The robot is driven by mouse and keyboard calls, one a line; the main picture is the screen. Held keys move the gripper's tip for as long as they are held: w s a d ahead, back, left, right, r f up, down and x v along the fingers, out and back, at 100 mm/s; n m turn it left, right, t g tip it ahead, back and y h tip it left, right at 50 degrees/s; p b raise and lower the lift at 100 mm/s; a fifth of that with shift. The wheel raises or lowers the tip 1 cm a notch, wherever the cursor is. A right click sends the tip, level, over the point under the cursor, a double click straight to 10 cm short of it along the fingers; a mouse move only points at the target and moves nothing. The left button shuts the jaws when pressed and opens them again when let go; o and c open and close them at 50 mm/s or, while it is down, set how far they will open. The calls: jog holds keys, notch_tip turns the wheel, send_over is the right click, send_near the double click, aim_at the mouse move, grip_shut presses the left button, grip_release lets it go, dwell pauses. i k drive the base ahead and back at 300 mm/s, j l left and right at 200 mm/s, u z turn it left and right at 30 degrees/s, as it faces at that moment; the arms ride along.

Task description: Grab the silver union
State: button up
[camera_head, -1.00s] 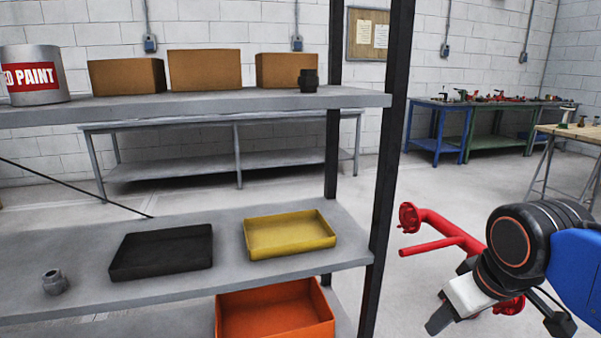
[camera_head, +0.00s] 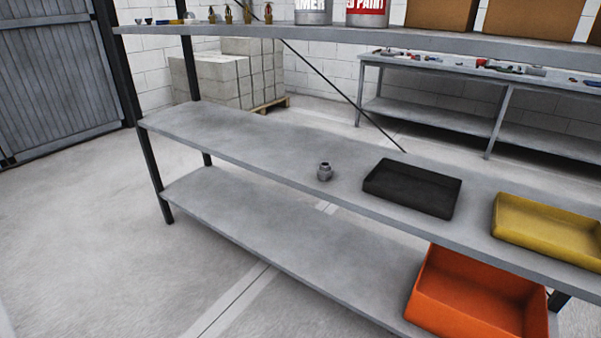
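The silver union (camera_head: 324,172) is a small grey metal fitting. It stands upright on the middle shelf (camera_head: 240,145), near the shelf's front edge and left of the black tray. Nothing touches it. My gripper is not in this view.
On the middle shelf are a black tray (camera_head: 411,188) and a yellow tray (camera_head: 548,226). An orange bin (camera_head: 470,297) sits on the lower shelf (camera_head: 255,230). A dark upright post (camera_head: 121,100) stands at the left. Paint cans (camera_head: 366,12) are on the top shelf. Open floor (camera_head: 75,240) lies front left.

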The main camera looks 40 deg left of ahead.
aim_at(325, 170)
jog(key=u, duration=1.55)
